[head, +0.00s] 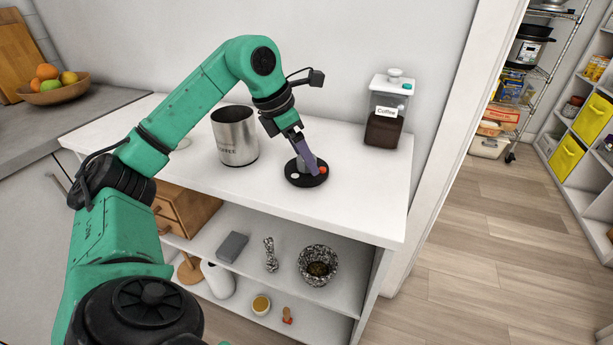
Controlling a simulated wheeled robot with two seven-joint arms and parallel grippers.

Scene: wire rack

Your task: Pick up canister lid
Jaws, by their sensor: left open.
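The canister lid (293,181), a round dark disc with a raised grey middle and small white and red spots, lies on the white top of the shelf unit. My left gripper (309,163) comes down over the lid from behind left. Its jaws are open at the raised middle and hide part of it. I cannot tell whether the fingers touch it. A steel canister (235,138) with coffee lettering stands upright and open to the left of the lid. My right gripper is not in view.
A glass coffee jar (384,128) with a white top stands at the back right of the white top (350,195). Lower shelves hold a mortar (318,266) and other small items. The front right of the top is clear.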

